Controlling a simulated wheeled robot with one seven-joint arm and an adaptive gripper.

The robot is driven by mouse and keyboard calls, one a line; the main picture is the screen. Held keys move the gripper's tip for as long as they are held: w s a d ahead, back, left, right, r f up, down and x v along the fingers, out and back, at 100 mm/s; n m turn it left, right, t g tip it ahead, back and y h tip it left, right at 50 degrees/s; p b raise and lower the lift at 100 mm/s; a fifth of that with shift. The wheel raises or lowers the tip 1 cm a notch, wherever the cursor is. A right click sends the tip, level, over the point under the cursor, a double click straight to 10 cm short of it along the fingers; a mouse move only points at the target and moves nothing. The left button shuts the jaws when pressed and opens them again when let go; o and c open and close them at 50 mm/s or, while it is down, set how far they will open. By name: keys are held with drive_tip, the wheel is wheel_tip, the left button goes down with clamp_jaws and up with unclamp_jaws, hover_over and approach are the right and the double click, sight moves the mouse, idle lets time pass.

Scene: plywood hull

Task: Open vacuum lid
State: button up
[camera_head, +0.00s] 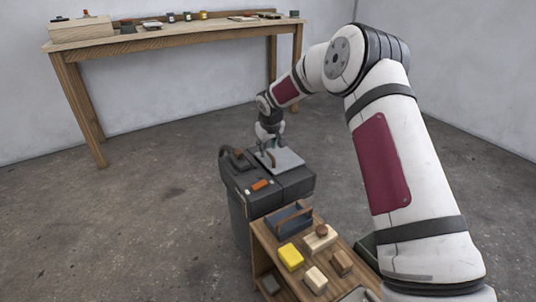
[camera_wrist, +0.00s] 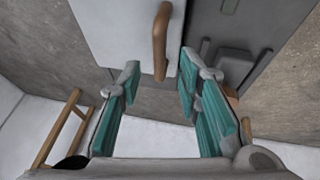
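The vacuum (camera_head: 239,202) is a dark grey box on the floor near the middle of the head view. Its light grey lid (camera_head: 289,160) lies flat on top and looks shut. A brown handle (camera_head: 271,159) stands on the lid; it also shows in the wrist view (camera_wrist: 161,38). My gripper (camera_head: 271,146) is just above the lid, pointing down at the handle. In the wrist view, my gripper (camera_wrist: 159,64) is open, its teal fingers apart on either side of the handle's near end. I cannot tell whether either finger touches the handle.
A wooden cart (camera_head: 262,260) beside the vacuum holds a blue-grey caddy (camera_head: 287,221), a yellow block (camera_head: 290,257) and several wooden blocks. An orange piece (camera_head: 261,184) is on the vacuum's top. A long wooden table (camera_head: 185,40) stands by the back wall. Floor at left is clear.

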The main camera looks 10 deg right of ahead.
drive_tip(key=shift+b+x, duration=0.3)
drive_tip(key=shift+x, duration=0.9)
clamp_jaws()
drive_tip(key=shift+r, duration=0.2)
